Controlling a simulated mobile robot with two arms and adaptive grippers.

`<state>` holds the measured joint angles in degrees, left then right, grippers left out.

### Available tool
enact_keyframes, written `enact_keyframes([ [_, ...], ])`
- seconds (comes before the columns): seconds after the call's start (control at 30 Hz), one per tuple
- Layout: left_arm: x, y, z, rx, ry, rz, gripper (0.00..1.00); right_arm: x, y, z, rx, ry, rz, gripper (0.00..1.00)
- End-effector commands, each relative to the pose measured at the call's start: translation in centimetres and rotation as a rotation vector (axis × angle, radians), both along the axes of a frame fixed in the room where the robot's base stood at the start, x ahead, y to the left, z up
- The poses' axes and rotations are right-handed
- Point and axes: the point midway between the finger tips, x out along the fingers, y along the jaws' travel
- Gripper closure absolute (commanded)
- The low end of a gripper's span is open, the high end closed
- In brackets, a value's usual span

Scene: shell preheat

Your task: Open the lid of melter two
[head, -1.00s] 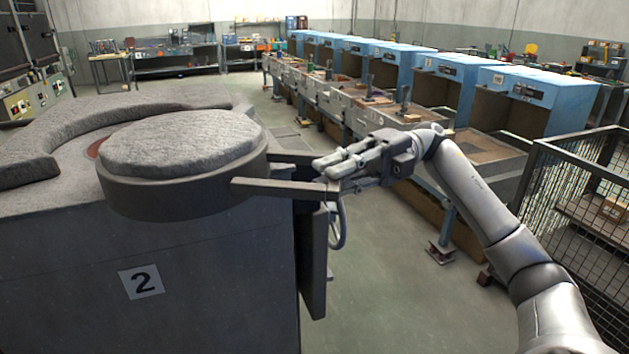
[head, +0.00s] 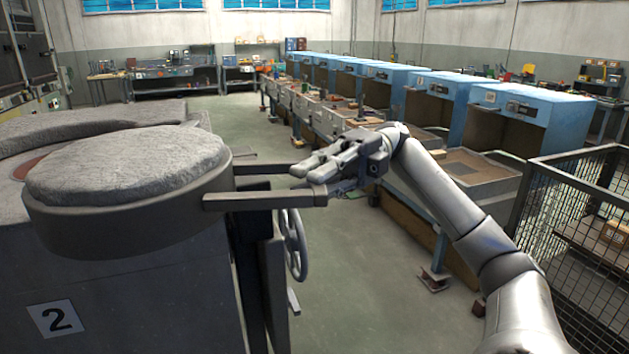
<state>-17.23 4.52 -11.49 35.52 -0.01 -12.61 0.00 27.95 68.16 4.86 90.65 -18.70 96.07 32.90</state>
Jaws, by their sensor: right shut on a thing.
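The lid (head: 125,165) of melter two is a round, rough grey slab in a dark metal ring. It sits swung partly off the round opening, whose reddish edge (head: 30,166) shows at its left. Two dark handle bars reach right from the ring; the near one (head: 245,201) is fully in sight. My right gripper (head: 314,184) is shut on the handle at the outer end of the bars. The exact contact is partly hidden by the fingers. The melter's front (head: 150,300) carries a "2" label (head: 56,320). My left gripper is not in view.
A handwheel (head: 294,245) is on the melter's right side, below the bars. A row of blue booths (head: 530,125) with benches runs along the right. A mesh fence (head: 570,220) stands at the near right. Open floor (head: 365,280) lies between melter and benches.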

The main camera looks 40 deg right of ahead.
Motion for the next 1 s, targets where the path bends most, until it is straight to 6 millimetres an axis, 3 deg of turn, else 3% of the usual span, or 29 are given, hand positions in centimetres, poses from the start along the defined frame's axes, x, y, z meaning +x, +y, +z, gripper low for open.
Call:
enact_keyframes([
  [0.2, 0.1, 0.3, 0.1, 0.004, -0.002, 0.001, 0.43, 0.1, -0.1, 0.3, 0.005, -0.002, -0.007, 1.0],
  [0.23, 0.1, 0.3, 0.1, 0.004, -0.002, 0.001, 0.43, 0.1, -0.1, 0.3, 0.005, -0.002, -0.007, 0.8],
  [0.37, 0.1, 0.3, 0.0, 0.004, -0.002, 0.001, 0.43, 0.1, -0.1, 0.2, 0.004, -0.002, -0.005, 0.64],
  [0.77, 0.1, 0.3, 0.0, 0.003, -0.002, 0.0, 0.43, 0.1, -0.4, 0.1, 0.002, -0.001, -0.003, 0.62],
  [1.0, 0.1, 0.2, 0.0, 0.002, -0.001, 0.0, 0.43, 0.4, -3.3, 0.2, 0.003, -0.004, -0.005, 0.62],
])
